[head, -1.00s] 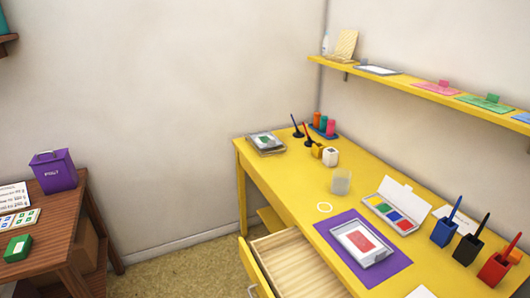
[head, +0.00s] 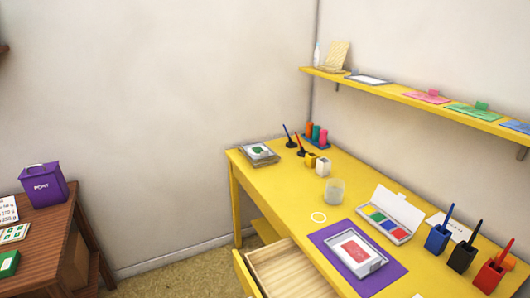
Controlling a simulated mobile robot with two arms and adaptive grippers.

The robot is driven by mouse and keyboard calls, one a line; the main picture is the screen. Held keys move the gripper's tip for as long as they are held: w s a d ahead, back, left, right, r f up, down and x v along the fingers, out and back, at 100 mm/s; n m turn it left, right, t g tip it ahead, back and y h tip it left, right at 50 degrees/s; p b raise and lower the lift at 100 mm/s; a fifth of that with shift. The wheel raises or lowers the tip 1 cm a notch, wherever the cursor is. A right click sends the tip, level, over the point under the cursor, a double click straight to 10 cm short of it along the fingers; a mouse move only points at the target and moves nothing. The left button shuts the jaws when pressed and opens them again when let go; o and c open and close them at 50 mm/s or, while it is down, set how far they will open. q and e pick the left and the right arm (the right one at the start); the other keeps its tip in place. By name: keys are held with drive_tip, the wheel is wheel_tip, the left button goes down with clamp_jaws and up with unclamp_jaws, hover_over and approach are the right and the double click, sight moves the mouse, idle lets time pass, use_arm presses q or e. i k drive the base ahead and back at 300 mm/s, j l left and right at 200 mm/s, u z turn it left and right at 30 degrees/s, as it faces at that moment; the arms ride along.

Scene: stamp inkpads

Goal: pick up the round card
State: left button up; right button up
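A small round white ring shape (head: 319,217) lies flat on the yellow desk (head: 285,195), left of the purple mat and in front of the clear cup. It looks like a white rim with a yellow middle, and I cannot tell for sure that it is the round card. No other round card stands out. Neither of my grippers is in view.
A purple mat (head: 399,268) holds a tray with a red-printed card (head: 357,252). The clear cup (head: 334,191), an open colour inkpad (head: 386,223) and pen holders (head: 438,239) stand nearby. An open drawer (head: 285,270) juts out at the front. A brown table (head: 60,232) stands left.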

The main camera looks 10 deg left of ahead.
sight(257, 151)
drive_tip(key=i+j+z, duration=0.1)
drive_tip(key=z, duration=0.35)
drive_tip(key=j+z, duration=0.3)
drive_tip(key=z, duration=0.15)
drive_tip(key=i+j+z, duration=0.1)
drive_tip(key=z, duration=0.35)
drive_tip(key=j+z, duration=0.3)
drive_tip(key=j, duration=1.45)
drive_tip(key=j+u, duration=0.55)
drive_tip(key=u, duration=0.15)
drive_tip(key=i+j+u, duration=0.15)
drive_tip(key=u, duration=0.2)
drive_tip(key=j, duration=0.1)
